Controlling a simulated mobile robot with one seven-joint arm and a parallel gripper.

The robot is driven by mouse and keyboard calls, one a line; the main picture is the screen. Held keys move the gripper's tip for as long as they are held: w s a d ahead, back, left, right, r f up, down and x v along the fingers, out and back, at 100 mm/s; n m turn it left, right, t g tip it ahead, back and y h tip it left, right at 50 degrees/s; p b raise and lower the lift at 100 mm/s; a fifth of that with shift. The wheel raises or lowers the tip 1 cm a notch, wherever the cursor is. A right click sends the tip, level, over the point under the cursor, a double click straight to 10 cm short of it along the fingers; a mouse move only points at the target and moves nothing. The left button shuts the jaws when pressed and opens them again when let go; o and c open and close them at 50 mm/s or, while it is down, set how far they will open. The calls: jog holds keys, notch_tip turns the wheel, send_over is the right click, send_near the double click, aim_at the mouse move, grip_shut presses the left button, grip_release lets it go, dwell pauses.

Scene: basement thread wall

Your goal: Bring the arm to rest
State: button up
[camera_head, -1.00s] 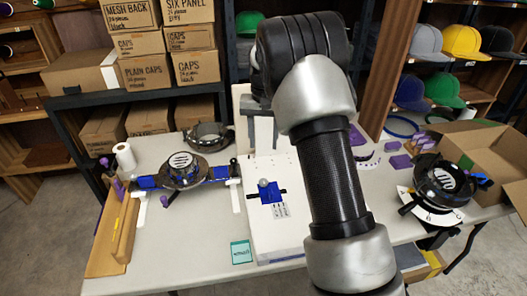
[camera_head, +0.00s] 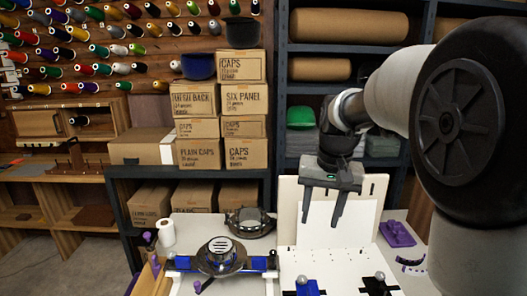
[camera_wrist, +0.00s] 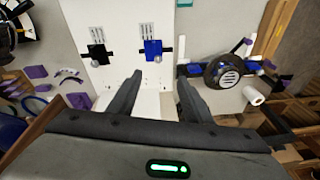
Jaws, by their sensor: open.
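My gripper (camera_head: 319,216) hangs pointing down in front of a white upright panel (camera_head: 357,215) at the back of the table. Its two fingers are apart with nothing between them. In the wrist view, the open fingers (camera_wrist: 160,82) also show empty, above the white board (camera_wrist: 118,68). My arm comes in from the right side of the head view, and its large near joint hides the right part of the table.
On the board sit a blue fixture (camera_head: 303,287) and a black fixture (camera_head: 378,286). A round clamp device (camera_head: 220,255) stands to the left. Stacked cap boxes (camera_head: 222,115) and a dark shelf (camera_head: 345,70) stand behind. Purple pieces (camera_head: 397,233) lie at right.

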jog(key=s+r+n+t, duration=0.2)
jog(key=s+t, duration=0.2)
jog(key=s, duration=1.9)
notch_tip(320, 180, up, 15)
jog(key=p, duration=1.4)
jog(key=shift+f+g+p, duration=0.2)
jog(key=shift+g+p, duration=0.1)
jog(key=shift+p, duration=0.05)
jog(key=shift+a, duration=0.1)
